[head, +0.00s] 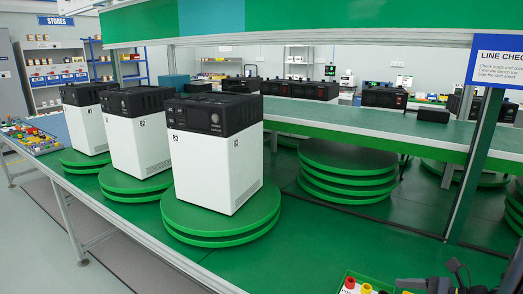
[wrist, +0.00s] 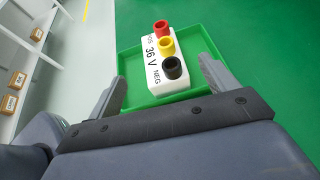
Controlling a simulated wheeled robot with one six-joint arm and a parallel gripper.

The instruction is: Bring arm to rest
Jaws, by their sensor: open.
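My gripper (wrist: 162,84) shows in the wrist view with its two grey fingers apart, open and empty. A white block (wrist: 153,70) marked "36 V" carries red, yellow and black sockets. It lies in a shallow green tray (wrist: 130,57), framed between my fingertips, with a gap on each side. How far my fingertips are above the tray is hard to tell. In the head view, part of my arm shows at the bottom right edge, beside the tray (head: 398,291) and the block (head: 350,290), both cut off by the frame.
Three white units with black tops, the nearest (head: 213,165) included, stand on green turntables (head: 222,238) along the green bench. Stacked green discs (head: 347,170) sit behind. A raised shelf (head: 400,128) and a post (head: 472,165) stand at the right. The bench's middle front is clear.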

